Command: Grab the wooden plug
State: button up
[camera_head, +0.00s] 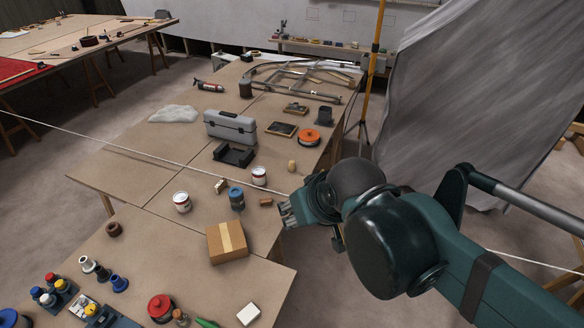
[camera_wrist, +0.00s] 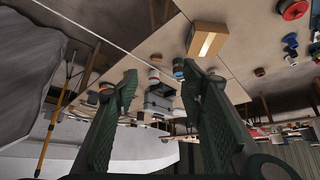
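Two small pieces could be the wooden plug; I cannot tell which it is. One is a reddish-brown short cylinder (camera_head: 266,202) lying near the right edge of the long table. The other is a tan rounded piece (camera_head: 292,166) further back on the same table. My gripper (camera_head: 287,214) is by the table's right edge, just right of the brown cylinder and apart from it. In the wrist view my gripper (camera_wrist: 160,76) shows two dark green fingers wide apart with nothing held between them.
A cardboard box (camera_head: 227,242), a blue jar (camera_head: 236,198) and white-and-red cans (camera_head: 182,202) stand near the brown cylinder. A grey toolbox (camera_head: 230,127) and an orange disc (camera_head: 309,138) lie further back. A white cord crosses the head view. A yellow pole (camera_head: 374,60) stands behind.

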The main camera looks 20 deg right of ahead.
jog(key=w+d+r+n+g, duration=0.1)
jog(key=w+r+n, duration=0.1)
jog(key=w, duration=0.5)
jog(key=w+d+r+n+g, duration=0.1)
jog(key=w+d+r+n, duration=0.1)
jog(key=w, duration=0.5)
jog(key=n+g, duration=0.5)
jog(key=n, duration=0.8)
send_over(292, 162)
jog(key=f, duration=2.8)
jog(key=shift+a+f, duration=0.2)
jog(key=shift+f, duration=0.05)
jog(key=shift+w+d+f+n, duration=0.1)
jog(key=shift+f+n, duration=0.2)
jog(key=shift+f, duration=0.05)
jog(key=shift+f, duration=1.3)
